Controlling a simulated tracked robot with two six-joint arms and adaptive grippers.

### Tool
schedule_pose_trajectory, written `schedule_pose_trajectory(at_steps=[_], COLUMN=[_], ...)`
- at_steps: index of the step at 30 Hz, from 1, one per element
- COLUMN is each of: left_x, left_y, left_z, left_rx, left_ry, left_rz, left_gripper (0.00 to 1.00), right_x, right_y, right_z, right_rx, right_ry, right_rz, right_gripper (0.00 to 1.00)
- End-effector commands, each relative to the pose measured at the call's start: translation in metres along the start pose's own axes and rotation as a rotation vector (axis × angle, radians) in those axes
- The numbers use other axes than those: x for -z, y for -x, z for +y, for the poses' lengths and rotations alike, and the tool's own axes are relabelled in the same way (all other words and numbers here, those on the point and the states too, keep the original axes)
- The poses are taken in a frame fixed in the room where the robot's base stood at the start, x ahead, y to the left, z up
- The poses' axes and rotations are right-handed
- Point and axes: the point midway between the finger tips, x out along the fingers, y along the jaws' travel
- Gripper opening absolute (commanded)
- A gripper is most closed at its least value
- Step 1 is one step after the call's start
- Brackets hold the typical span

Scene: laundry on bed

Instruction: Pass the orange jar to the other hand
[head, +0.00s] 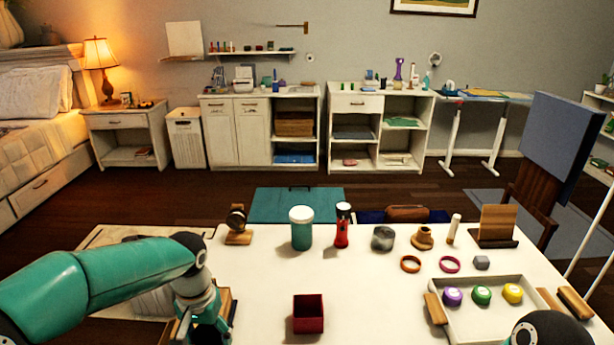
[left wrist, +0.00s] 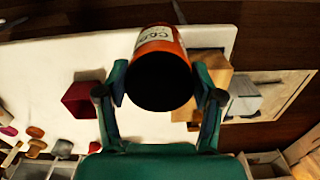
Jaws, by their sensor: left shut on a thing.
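The orange jar (left wrist: 158,48) shows in the left wrist view with a white label and a dark round end facing the camera. My left gripper (left wrist: 160,84) has its two teal fingers closed on either side of the jar. In the head view my left gripper is at the bottom left, by the table's left edge, and the jar cannot be made out there. Only a dark rounded part of my right arm shows at the bottom right of the head view. My right gripper is out of view.
The white table (head: 390,300) holds a dark red open box (head: 308,314), a teal jar (head: 301,228), a red bottle (head: 342,226) and a tray (head: 490,330) with coloured lidded pots. A wooden box (left wrist: 212,68) is beside the jar. The table's middle is mostly clear.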

Motion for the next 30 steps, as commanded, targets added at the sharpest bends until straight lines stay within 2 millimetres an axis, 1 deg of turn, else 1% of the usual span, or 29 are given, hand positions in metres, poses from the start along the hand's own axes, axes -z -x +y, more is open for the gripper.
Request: schedule_pose_trajectory(at_steps=[1, 4, 8, 11, 14, 17, 24, 30], left_x=[0.005, 0.01, 0.012, 0.015, 0.02, 0.029, 0.054, 0.069], left_y=[-0.006, -0.012, -0.011, -0.007, 0.002, 0.015, 0.057, 0.082], left_z=[-0.001, -0.001, 0.002, 0.006, 0.017, 0.032, 0.08, 0.107], left_rx=[0.0, 0.0, 0.0, 0.0, -0.001, 0.0, 0.001, 0.0], left_ry=[0.041, 0.09, 0.09, 0.057, -0.01, -0.11, -0.427, -0.62], left_rz=[-0.001, 0.001, 0.003, 0.004, 0.004, 0.006, 0.005, 0.004], left_gripper=[0.22, 0.22, 0.22, 0.22, 0.22, 0.22, 0.22, 0.22], right_x=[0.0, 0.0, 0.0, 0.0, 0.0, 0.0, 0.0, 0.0], right_y=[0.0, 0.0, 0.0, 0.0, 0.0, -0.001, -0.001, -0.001], right_z=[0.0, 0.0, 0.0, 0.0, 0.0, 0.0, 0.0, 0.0], right_rx=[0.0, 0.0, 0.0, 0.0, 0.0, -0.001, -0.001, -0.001], right_ry=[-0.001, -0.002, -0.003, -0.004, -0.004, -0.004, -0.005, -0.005], right_rz=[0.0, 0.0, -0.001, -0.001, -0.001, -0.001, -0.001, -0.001], right_gripper=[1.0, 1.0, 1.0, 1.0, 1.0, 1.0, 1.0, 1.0])
